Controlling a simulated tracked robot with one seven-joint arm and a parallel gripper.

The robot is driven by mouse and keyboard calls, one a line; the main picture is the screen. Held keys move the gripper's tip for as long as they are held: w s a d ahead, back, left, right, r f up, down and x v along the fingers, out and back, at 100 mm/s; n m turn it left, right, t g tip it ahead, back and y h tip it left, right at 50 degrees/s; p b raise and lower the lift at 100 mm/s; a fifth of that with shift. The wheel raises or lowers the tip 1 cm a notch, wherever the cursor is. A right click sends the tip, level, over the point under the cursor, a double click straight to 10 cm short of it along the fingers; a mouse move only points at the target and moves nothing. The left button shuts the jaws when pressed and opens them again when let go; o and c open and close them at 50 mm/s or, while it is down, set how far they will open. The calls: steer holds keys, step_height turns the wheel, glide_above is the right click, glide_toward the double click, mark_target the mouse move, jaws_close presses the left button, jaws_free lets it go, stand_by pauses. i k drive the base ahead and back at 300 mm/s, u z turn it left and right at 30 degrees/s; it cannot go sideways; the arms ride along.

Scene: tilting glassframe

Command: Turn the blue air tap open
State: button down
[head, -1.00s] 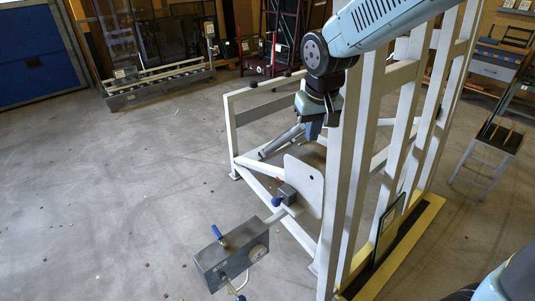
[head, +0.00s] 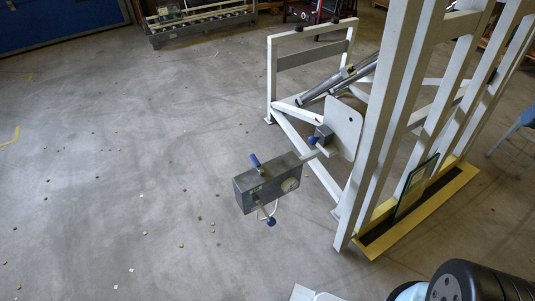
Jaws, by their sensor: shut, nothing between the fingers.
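A grey metal box (head: 264,187) is held out from the white frame on a short arm. A blue lever handle (head: 256,163) stands up at a slant on its top. A round blue knob (head: 271,222) hangs below the box beside a pale loop of hose or wire. Another blue knob (head: 313,141) sits on a small dark block by a white plate. I cannot tell for certain which blue part is the air tap; the lever looks most like one. My gripper does not show; only parts of my arm show at the bottom right, apart from these parts.
The white tilting frame (head: 393,120) rises at the right, with a yellow-edged base (head: 425,215) and a dark glass pane (head: 414,188) standing there. A roller rack (head: 200,22) stands at the back. The concrete floor at left is open, with small scattered bits.

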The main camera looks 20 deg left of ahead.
mark_target(256, 165)
steer(key=z, duration=0.6)
steer(key=k, duration=1.25)
steer(key=u, duration=0.85)
steer(key=i, duration=1.4)
steer(key=z, duration=0.05)
